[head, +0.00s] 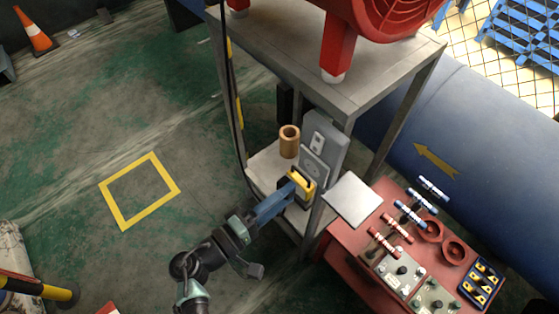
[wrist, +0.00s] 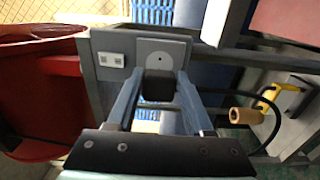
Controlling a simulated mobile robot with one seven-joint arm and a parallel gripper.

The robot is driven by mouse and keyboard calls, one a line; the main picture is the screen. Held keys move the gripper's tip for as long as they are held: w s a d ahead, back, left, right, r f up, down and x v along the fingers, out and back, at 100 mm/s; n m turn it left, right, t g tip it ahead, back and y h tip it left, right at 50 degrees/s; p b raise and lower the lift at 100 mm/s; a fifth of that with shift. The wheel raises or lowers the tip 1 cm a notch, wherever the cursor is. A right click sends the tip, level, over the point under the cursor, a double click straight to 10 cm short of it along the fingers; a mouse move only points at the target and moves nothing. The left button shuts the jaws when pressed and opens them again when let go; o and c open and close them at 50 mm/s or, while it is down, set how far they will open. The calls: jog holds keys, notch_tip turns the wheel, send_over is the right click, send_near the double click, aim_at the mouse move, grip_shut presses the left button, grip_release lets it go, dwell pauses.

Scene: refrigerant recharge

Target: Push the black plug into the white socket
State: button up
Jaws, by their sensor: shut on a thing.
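The white socket (head: 319,141) is a small plate on the upright grey box on the stand. In the wrist view it is a white plate (wrist: 110,59) with two dark openings, left of the fingers. My gripper (head: 298,184) is in front of the box's lower part, below the socket. It is shut on the black plug, a dark block (wrist: 157,86) between its blue-grey fingers. In the wrist view the plug is in front of a grey panel with a pale disc (wrist: 160,58), right of the socket. Fingers partly hide the plug; contact with the panel cannot be told.
A tan cylinder (head: 289,141) stands on the lower shelf (head: 261,163) beside the box. The stand's legs and upper top (head: 380,75) enclose the area. A red cabinet (head: 345,250) with valves and gauges stands at right. The floor at left is open.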

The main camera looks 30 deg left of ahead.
jog(key=shift+x, duration=2.45)
jog(key=shift+b, duration=0.65)
jog(key=shift+w+d, duration=0.2)
jog(key=shift+w, duration=0.3)
dwell(0.4)
jog(key=o, duration=1.4)
jog(key=shift+c, duration=0.2)
jog(key=b+v, duration=0.2)
jog(key=v, duration=1.1)
